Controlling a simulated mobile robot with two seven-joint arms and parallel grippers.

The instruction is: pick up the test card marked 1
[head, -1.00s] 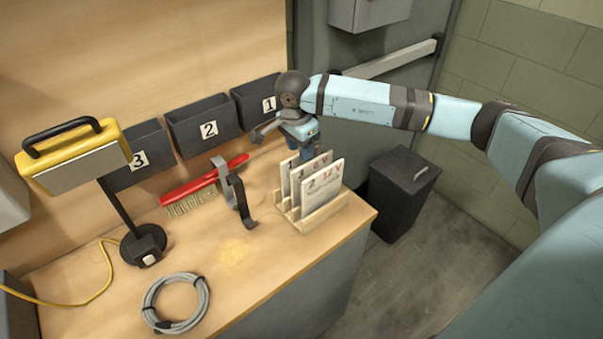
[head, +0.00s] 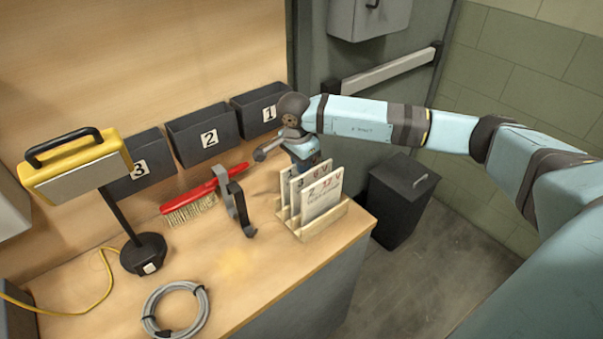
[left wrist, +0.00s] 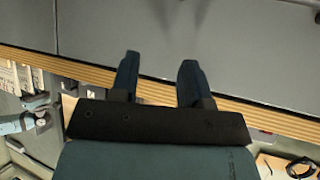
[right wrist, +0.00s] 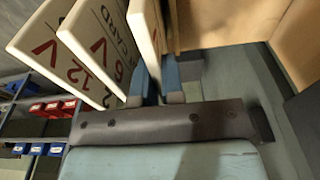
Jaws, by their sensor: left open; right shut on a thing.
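A wooden rack (head: 325,223) at the bench's right end holds upright white test cards. The front card (head: 320,192) reads 2 and 12 V. The card behind it (head: 297,178) reads 6 V; its number is too blurred to be sure of. My right gripper (head: 305,158) is low behind the cards, its fingertips hidden there. In the right wrist view it is shut on the rearmost card (right wrist: 143,22), whose marking is turned away; the other cards stand close beside it. My left gripper (left wrist: 157,72) is open and empty by the bench edge, outside the head view.
Black bins marked 3 (head: 137,168), 2 (head: 206,137) and 1 (head: 262,108) line the back panel. A red brush (head: 205,190), dark bracket (head: 238,208), yellow lamp (head: 75,170) and cable coil (head: 177,310) are on the bench. A black bin (head: 398,200) stands on the floor.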

